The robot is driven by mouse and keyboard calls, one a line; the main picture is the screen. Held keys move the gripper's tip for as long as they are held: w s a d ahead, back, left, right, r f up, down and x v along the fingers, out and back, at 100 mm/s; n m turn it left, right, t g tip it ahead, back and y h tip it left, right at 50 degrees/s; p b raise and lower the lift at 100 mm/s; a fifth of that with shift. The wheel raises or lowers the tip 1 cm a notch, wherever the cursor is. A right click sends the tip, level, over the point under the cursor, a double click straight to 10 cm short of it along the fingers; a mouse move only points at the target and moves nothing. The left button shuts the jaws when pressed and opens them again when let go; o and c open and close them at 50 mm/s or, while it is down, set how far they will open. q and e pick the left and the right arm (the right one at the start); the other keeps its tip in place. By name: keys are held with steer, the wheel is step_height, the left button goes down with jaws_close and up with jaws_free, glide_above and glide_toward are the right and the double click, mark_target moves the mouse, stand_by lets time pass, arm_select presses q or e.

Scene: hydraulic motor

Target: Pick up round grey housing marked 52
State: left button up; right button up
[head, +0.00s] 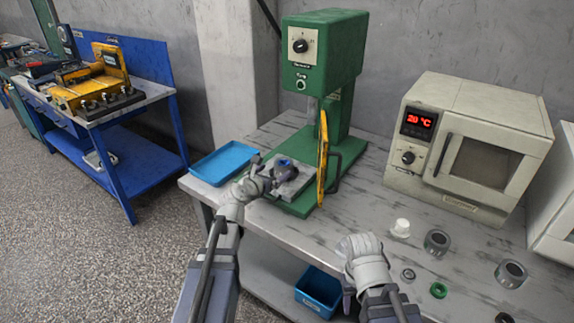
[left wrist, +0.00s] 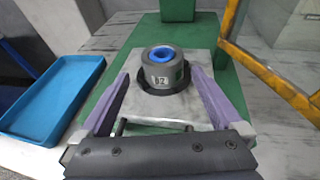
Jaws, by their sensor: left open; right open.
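The round grey housing (left wrist: 163,72) stands upright on the press's pale base plate, with a blue ring in its top and a dark flange at its foot. A two-digit mark on its side looks like 52. In the head view the housing (head: 286,164) is small and partly hidden by my left gripper (head: 268,178). In the left wrist view my left gripper (left wrist: 167,95) is open, with one finger on each side of the housing and gaps between. My right gripper (head: 362,262) is open and empty by the table's front edge.
The green press (head: 322,60) rises behind the housing, with a yellow guard frame (head: 322,158) just to its right. A blue tray (head: 224,163) lies to the left. An oven (head: 468,140) and several small parts, including a green ring (head: 438,290), are at the right.

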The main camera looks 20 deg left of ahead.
mark_target(282, 164)
arm_select(q)
steer(key=shift+b+x, duration=0.4)
steer(key=shift+x, duration=1)
steer(key=shift+w+d, duration=0.1)
steer(key=shift+w, duration=0.2)
steer(key=b+x, duration=0.1)
steer(key=x, duration=0.3)
steer(key=shift+w+d+r, duration=0.1)
steer(key=shift+w+d, duration=0.1)
steer(key=shift+w, duration=0.15)
steer(key=shift+s+r, duration=0.1)
jaws_close()
step_height(282, 164, up, 10)
steer(key=p, duration=1)
